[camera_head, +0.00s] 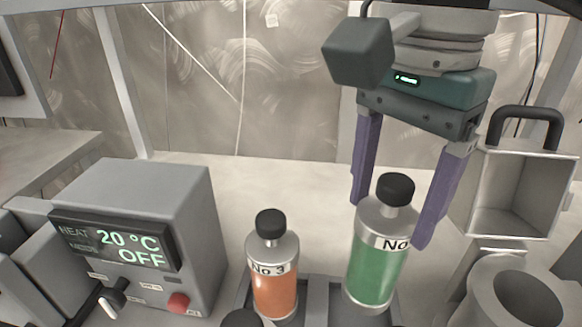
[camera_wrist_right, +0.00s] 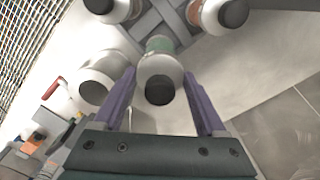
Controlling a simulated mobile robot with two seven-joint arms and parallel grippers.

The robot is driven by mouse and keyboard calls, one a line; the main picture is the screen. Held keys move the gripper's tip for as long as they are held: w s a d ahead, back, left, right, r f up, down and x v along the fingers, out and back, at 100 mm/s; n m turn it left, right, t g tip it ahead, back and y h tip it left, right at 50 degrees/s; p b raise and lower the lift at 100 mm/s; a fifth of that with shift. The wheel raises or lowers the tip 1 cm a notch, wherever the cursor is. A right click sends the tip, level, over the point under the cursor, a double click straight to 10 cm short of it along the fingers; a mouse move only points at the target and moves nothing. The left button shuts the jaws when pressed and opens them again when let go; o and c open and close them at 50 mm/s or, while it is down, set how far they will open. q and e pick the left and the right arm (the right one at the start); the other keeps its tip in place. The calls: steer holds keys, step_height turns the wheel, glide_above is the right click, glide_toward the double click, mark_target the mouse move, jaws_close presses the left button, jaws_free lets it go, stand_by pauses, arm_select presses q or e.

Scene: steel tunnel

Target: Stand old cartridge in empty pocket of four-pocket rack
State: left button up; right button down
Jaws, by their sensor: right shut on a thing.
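A green cartridge (camera_head: 375,270) with a black cap and a white label starting "No" stands upright at the right part of the dark rack (camera_head: 318,298). My right gripper (camera_head: 390,222) is shut on this cartridge from above, with one purple finger on either side. In the right wrist view the green cartridge (camera_wrist_right: 160,66) is between the fingers, over the rack's grey cross-shaped divider (camera_wrist_right: 178,20). I cannot tell whether its base rests on the pocket floor. An orange cartridge (camera_head: 274,285) labelled No 3 stands in the rack to its left. My left gripper is out of view.
Another black cap (camera_head: 242,319) shows at the bottom edge. A grey heater box (camera_head: 175,235) reading 20 °C OFF stands left. A grey round cup (camera_head: 480,300) and an open-fronted box with a handle (camera_head: 520,190) stand close on the right. The bench behind the rack is clear.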

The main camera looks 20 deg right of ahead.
steer(key=shift+f, duration=2.8)
steer(key=shift+f+b, duration=0.15)
steer(key=shift+b, duration=0.2)
jaws_free()
steer(key=shift+r+p, duration=0.4)
step_height(320, 180, up, 12)
steer(key=shift+f, duration=0.15)
